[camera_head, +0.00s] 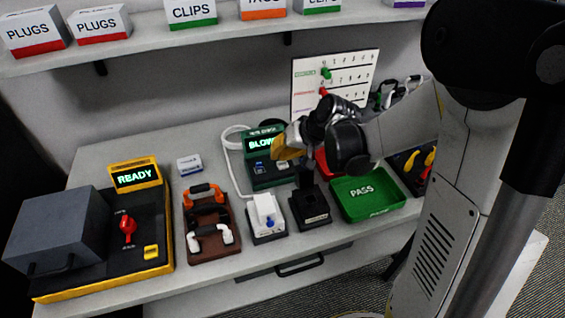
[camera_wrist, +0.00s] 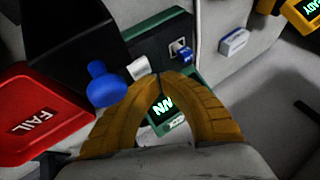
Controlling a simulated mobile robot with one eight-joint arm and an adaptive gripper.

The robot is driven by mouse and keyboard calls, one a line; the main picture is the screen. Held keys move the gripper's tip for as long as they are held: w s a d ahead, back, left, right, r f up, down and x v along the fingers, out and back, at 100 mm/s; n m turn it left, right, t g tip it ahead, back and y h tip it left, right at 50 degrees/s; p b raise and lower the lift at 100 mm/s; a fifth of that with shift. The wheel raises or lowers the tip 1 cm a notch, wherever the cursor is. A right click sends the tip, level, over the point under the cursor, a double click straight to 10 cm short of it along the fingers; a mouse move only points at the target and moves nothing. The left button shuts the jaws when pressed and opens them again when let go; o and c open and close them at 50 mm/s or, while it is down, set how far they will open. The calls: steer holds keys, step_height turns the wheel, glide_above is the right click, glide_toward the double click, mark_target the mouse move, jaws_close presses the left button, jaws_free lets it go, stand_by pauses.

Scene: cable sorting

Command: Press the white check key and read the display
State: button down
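The green tester (camera_head: 268,179) stands at the back of the bench. Its lit display (camera_head: 261,143) reads "BLOW", the rest cut off behind my gripper. In the wrist view the display (camera_wrist: 162,105) shows its last letters upside down between my fingers. The white key (camera_wrist: 138,68) is right beside my fingertips; I cannot tell whether they touch it. My gripper (camera_wrist: 160,76) has its yellow fingers brought together at the tips, with nothing seen between them. It also shows over the tester's right side in the head view (camera_head: 280,152). A blue plug (camera_wrist: 186,55) sits at the tester's socket.
A green PASS tray (camera_head: 372,211) and a red FAIL tray (camera_wrist: 60,90) are nearby. A blue knob-like part (camera_wrist: 105,88) rises close to my fingers. A black stand (camera_head: 311,212), a white device (camera_head: 258,232) and a brown cable rack (camera_head: 212,252) stand in front.

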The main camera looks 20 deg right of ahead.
mark_target(279, 163)
steer(key=shift+r+p, duration=1.95)
steer(key=shift+r, duration=0.55)
steer(key=shift+s+r, duration=0.25)
steer(key=shift+r, duration=0.05)
steer(key=s+r+h, duration=0.1)
steer(key=s+r, duration=0.2)
steer(key=s, duration=0.3)
steer(key=s+r+n+h, duration=0.1)
steer(key=s+r+h, duration=0.1)
steer(key=s, duration=0.5)
steer(key=s+r+t+h, duration=0.1)
steer(key=s+r, duration=0.2)
steer(key=s, duration=0.4)
steer(key=shift+d+r+n, duration=0.3)
steer(key=shift+d+r, duration=0.1)
steer(key=shift+d, duration=0.05)
